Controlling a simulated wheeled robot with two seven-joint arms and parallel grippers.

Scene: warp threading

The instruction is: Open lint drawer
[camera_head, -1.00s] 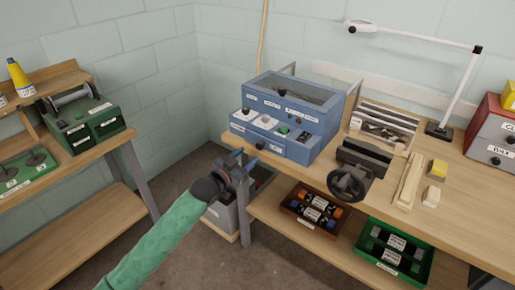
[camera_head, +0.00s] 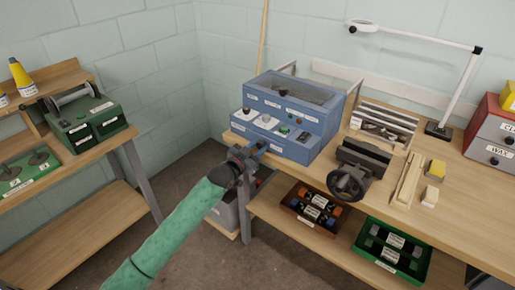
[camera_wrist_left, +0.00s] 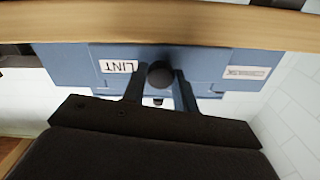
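The blue machine (camera_head: 292,103) stands on the bench near the wall corner. Its lint drawer (camera_head: 285,149) is in the lower front and looks shut. In the left wrist view, the drawer front (camera_wrist_left: 75,65) is upside down, with a LINT label (camera_wrist_left: 118,66) and a dark round knob (camera_wrist_left: 160,74). My left gripper (camera_head: 258,149) is at the drawer front. In the left wrist view, its fingers (camera_wrist_left: 160,80) are apart, one on each side of the knob; whether they touch it is unclear. The gripper hides the knob in the head view. My right gripper is not in view.
A black vise-like device with a handwheel (camera_head: 347,182) stands right of the machine. The bench's wooden front edge (camera_wrist_left: 160,22) runs close to the left gripper. A grey bin (camera_head: 224,215) and red-brown (camera_head: 290,205) and green (camera_head: 366,255) trays sit below.

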